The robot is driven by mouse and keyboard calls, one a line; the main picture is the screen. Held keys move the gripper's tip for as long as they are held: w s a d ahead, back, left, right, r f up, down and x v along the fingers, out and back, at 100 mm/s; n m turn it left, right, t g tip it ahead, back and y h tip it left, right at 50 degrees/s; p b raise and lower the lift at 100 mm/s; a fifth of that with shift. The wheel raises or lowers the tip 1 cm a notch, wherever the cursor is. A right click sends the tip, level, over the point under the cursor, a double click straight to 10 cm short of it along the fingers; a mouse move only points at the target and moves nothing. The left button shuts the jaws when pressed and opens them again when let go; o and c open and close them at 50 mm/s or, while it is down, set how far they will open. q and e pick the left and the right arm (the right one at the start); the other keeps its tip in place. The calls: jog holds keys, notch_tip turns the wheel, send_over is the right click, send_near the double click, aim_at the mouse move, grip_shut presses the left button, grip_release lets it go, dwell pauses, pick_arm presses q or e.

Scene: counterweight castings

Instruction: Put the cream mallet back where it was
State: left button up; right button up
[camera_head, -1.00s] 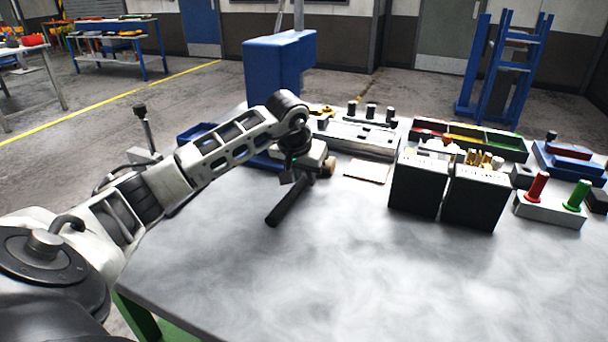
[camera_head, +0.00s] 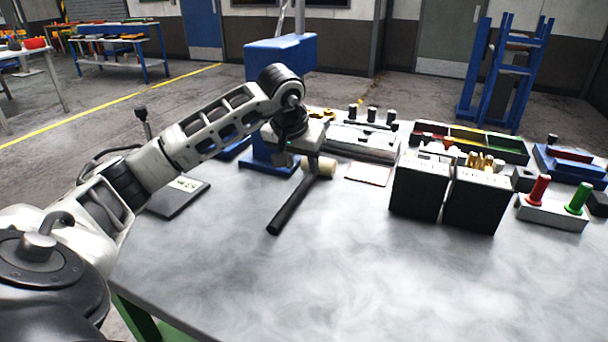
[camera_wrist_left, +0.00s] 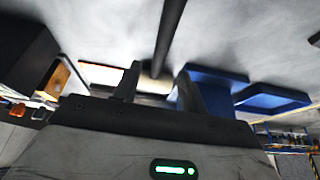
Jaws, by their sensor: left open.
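The mallet has a long black handle (camera_head: 294,206) and a cream head (camera_head: 325,167). It lies on the grey tabletop, the handle pointing toward the front left. My left gripper (camera_head: 308,158) is just above the head end, jaws open. In the left wrist view the handle (camera_wrist_left: 168,40) runs down between my spread fingers (camera_wrist_left: 158,84), with the cream head (camera_wrist_left: 152,82) partly hidden beyond them. I cannot tell whether the fingers touch it. My right gripper is not in view.
A blue stand (camera_head: 262,163) is close behind my left gripper. A flat dark plate (camera_head: 178,197) lies to the left. Two black boxes (camera_head: 418,188) (camera_head: 477,200), a tray (camera_head: 472,139) and a block with red and green pegs (camera_head: 552,212) stand to the right. The front tabletop (camera_head: 350,275) is clear.

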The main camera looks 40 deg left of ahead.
aim_at(296, 194)
pick_arm(q)
jog(key=v, duration=0.6)
jog(key=shift+s, duration=0.1)
dwell(0.4)
